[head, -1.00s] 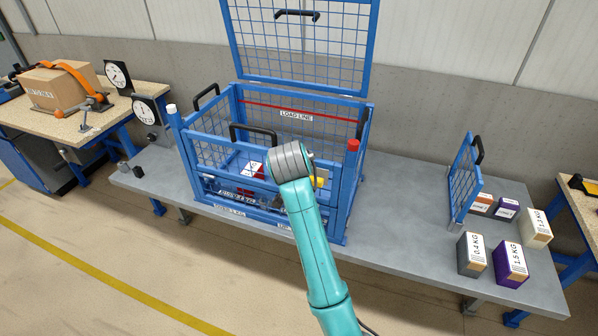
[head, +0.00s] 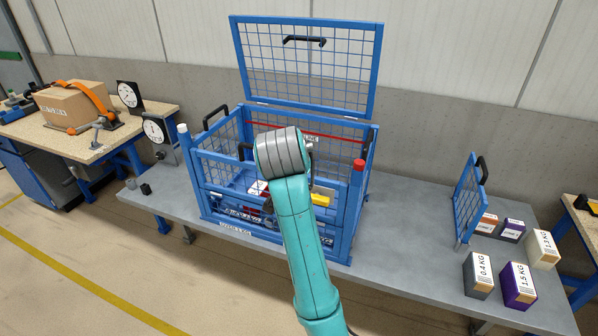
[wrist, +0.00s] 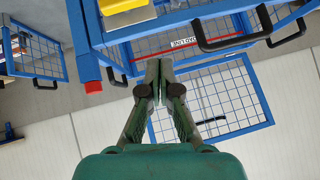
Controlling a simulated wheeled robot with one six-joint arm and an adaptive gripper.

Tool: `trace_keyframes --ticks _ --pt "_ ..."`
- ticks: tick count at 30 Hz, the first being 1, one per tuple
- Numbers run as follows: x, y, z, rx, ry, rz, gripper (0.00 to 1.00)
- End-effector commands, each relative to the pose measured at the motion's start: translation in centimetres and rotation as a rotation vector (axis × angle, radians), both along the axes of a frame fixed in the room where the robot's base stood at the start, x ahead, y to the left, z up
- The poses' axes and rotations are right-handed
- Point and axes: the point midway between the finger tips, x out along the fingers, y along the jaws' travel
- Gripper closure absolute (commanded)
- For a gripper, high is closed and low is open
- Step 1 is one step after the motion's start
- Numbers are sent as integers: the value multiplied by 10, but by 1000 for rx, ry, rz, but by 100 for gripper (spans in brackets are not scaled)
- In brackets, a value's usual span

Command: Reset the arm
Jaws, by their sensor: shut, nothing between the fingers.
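My gripper (wrist: 159,75) shows in the wrist view with its two fingertips together and nothing between them. In that view, turned upside down, the blue mesh crate (wrist: 110,62) with its raised lid lies beyond the fingers. In the head view my teal arm reaches up in front of the blue crate (head: 357,210), and its grey wrist joint hides part of the crate's inside. The crate's mesh lid (head: 305,62) stands open at the back.
A yellow item (head: 321,198) is inside the crate. A separate blue mesh panel (head: 468,197) stands on the grey bench (head: 405,245), with several weight-labelled boxes (head: 518,285) at right. Two dials (head: 155,130) stand at left. The bench between crate and panel is clear.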

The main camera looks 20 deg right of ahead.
Motion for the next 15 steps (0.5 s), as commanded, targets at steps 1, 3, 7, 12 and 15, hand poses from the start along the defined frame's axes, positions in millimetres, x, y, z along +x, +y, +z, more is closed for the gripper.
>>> trace_keyframes --ticks 1,3,7,12,15 --pt "-2 1 0 -1 1 1 100" --pt "-4 1 -6 -7 0 8 100" --pt "-10 -3 -36 -34 -4 40 100" --pt "-27 -11 -96 -87 -22 116 100" --pt "-41 -14 -128 -116 -37 161 100"
